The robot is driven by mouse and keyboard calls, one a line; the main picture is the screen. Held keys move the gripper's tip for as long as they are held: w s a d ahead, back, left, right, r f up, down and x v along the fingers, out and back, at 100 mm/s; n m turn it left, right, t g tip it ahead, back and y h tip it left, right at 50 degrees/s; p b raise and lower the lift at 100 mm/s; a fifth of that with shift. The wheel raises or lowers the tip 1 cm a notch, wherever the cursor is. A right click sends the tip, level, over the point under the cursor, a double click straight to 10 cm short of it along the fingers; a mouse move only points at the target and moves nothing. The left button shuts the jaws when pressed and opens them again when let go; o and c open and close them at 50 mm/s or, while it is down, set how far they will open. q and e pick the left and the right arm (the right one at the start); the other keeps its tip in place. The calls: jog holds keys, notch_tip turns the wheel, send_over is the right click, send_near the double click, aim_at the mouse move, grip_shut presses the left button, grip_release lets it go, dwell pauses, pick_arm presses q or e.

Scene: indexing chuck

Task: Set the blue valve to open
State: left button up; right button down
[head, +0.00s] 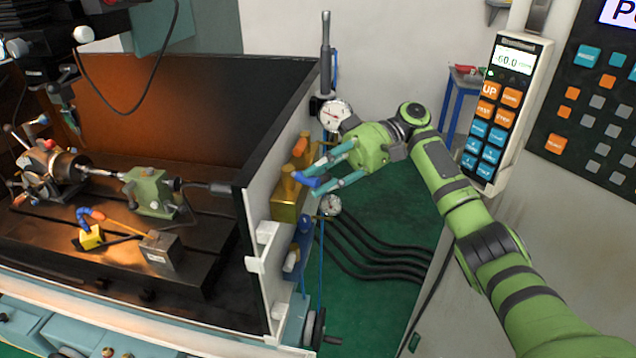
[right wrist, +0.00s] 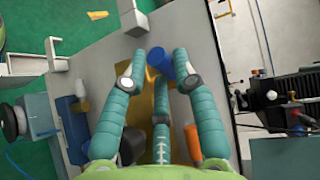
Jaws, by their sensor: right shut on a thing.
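The blue valve handle (head: 303,179) sits on a brass valve block (head: 287,203) on the outer side of the machine's white side panel. It also shows as a blue cylinder in the right wrist view (right wrist: 160,62), in front of the brass face (right wrist: 147,104). My right gripper (head: 316,177), with teal fingers on a green arm, reaches in from the right and is shut on the blue handle. In the right wrist view its fingertips (right wrist: 160,72) lie around the handle. The fingers partly hide the handle and block. My left gripper is not in view.
An orange handle (head: 300,147) sits just above the blue one. Pressure gauges (head: 334,113) stand above and below the block. A grey pendant (head: 507,106) hangs to the right of my arm. Black hoses (head: 375,255) run over the green floor.

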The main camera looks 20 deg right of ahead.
jog(key=shift+w+n+g, duration=0.2)
jog(key=shift+n+g, duration=0.3)
jog(key=shift+g, duration=0.1)
jog(key=shift+d+g+b, duration=0.1)
jog(key=shift+g+b, duration=0.2)
jog(key=c, duration=1.2)
grip_release()
jog(key=shift+c, duration=0.2)
notch_tip(320, 180, up, 10)
jog(key=shift+w, duration=0.15)
jog(key=shift+o, duration=0.3)
